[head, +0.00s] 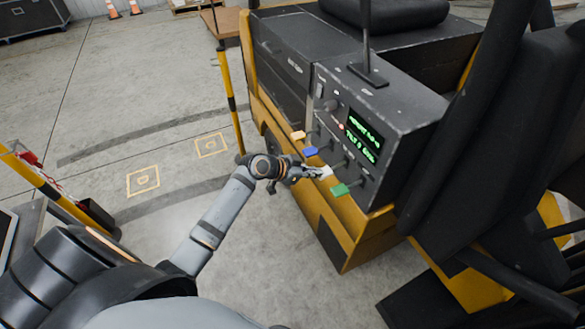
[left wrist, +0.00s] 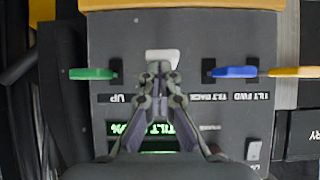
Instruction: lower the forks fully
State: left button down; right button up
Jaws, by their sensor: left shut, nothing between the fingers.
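The dark control console (head: 370,110) of a yellow and black forklift has a row of colored levers. The white lever (left wrist: 162,56) is between the green lever (left wrist: 92,74) and the blue lever (left wrist: 235,72). My left gripper (head: 318,172) is shut and empty, its fingertips (left wrist: 158,72) at the white lever; whether they touch cannot be told. The green lever (head: 340,190) and blue lever (head: 311,152) stand on either side of it in the head view. Labels reading UP, TILT BACK and TILT FWD appear upside down in the wrist view. The forks are not clearly visible. My right gripper is out of view.
An orange lever (head: 298,135) is beyond the blue one. A green-lit display (head: 363,137) is on the console. A yellow and black post (head: 230,98) stands left of the forklift. Gray floor (head: 120,125) to the left is mostly open.

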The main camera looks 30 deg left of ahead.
pick_arm(q)
jog(key=b+v, duration=0.1)
jog(key=v, duration=1)
jog(key=shift+s+f+b, duration=0.3)
jog(key=shift+f+b, duration=0.05)
jog(key=shift+b, duration=0.05)
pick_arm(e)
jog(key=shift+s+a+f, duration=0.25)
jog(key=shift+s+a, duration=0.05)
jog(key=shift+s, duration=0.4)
pick_arm(q)
jog(key=shift+a, duration=0.15)
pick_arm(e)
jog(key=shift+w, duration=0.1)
